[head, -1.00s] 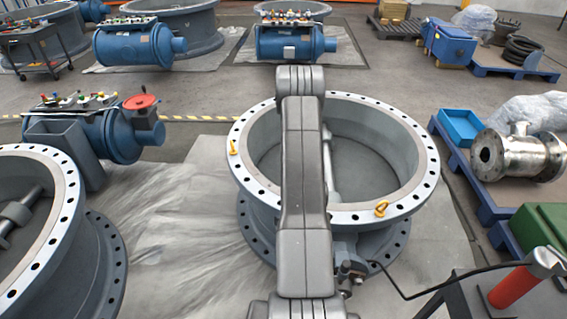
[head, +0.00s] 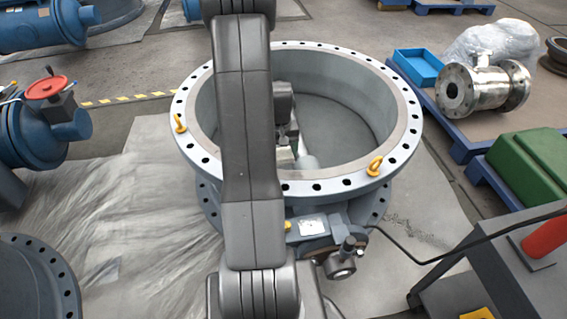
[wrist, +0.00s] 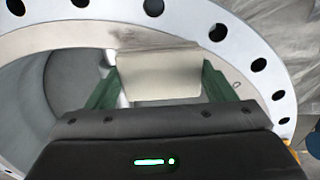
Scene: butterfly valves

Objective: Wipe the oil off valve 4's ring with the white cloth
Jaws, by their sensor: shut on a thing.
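A large grey valve with a pale flanged ring (head: 405,125) stands upright in the middle of the head view; no number is readable on it. Its ring (wrist: 231,14) also curves across the top of the wrist view. My gripper (wrist: 158,78) has green fingers and is shut on the off-white cloth (wrist: 157,73), which spans between them. The cloth overlaps the ring's inner edge in the picture; whether it touches cannot be told. In the head view my arm crosses the ring and its end shows over the bore.
Yellow eyebolts (head: 375,165) stand up from the ring at left and right. A gearbox with a small shaft (head: 340,262) and a black cable are at the valve's front. A dark cart (head: 490,275) stands front right. A blue pallet (head: 460,150) holds parts at right.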

